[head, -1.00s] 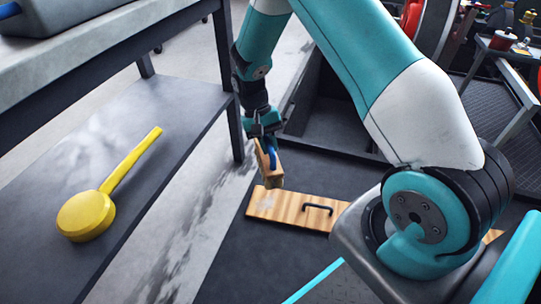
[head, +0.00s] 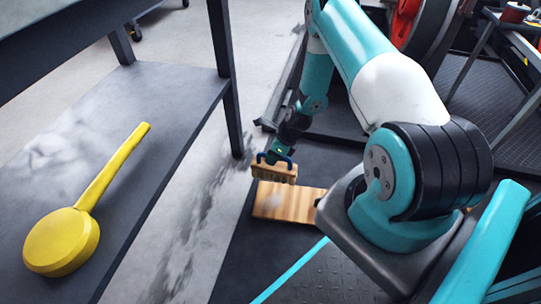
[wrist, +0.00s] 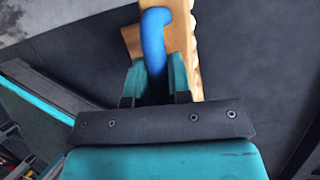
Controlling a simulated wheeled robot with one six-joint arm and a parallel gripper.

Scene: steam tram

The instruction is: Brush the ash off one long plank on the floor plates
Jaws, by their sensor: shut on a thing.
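My gripper (head: 275,156) is shut on the blue handle of a wooden brush (head: 274,172). In the wrist view the handle (wrist: 154,42) sits between the teal fingers of my gripper (wrist: 155,82), with the wooden block beside it. The long plank (head: 296,204) lies on the dark floor plates (head: 240,262). The brush is over the plank's far left edge; I cannot tell whether it touches the wood. A pale patch that looks like ash (head: 271,200) shows near the plank's left end. My arm and base hide the plank's right part.
A yellow long-handled tool (head: 68,238) lies on the shelf. A red wheel (head: 404,20) and a metal frame stand at the back right.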

